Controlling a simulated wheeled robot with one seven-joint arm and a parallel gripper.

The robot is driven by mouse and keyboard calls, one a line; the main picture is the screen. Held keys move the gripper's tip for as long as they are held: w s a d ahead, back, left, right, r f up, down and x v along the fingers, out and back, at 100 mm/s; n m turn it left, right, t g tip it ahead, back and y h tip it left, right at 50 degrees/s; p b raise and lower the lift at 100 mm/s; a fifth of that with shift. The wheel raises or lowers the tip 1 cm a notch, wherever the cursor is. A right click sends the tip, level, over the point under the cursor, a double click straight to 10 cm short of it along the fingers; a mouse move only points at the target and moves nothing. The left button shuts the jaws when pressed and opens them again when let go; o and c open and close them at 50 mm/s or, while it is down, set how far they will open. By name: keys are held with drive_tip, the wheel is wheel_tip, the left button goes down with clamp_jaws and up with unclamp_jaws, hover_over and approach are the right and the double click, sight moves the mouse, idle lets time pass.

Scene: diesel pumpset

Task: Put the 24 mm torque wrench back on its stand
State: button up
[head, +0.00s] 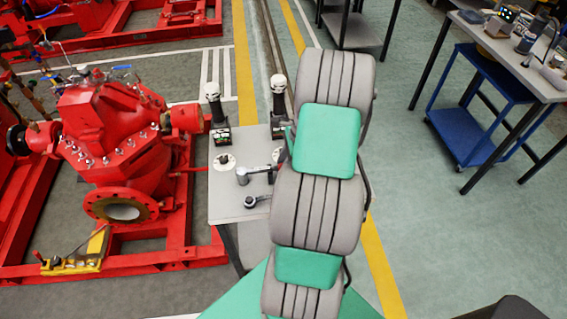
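On a small light-grey table, two upright black tools with white tops stand at the back, a left upright tool (213,105) and a right upright tool (278,103). Small labels show at their bases, too small to read. A grey wrench-like tool (243,176) and a ratchet-like tool (252,202) lie nearer the front; their right ends run towards my arm. I cannot tell which of these is the 24 mm torque wrench or its stand. My grey and green arm covers the table's right part. My gripper is not visible.
A red pump (110,145) on a red frame stands close to the left. A workbench (537,83) and blue trolley (459,137) stand at the right. Floor between arm and trolley is clear.

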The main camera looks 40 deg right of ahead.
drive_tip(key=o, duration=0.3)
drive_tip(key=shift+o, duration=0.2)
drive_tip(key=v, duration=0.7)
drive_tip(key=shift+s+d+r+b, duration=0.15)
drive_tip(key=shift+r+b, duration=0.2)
drive_tip(key=shift+b, duration=0.05)
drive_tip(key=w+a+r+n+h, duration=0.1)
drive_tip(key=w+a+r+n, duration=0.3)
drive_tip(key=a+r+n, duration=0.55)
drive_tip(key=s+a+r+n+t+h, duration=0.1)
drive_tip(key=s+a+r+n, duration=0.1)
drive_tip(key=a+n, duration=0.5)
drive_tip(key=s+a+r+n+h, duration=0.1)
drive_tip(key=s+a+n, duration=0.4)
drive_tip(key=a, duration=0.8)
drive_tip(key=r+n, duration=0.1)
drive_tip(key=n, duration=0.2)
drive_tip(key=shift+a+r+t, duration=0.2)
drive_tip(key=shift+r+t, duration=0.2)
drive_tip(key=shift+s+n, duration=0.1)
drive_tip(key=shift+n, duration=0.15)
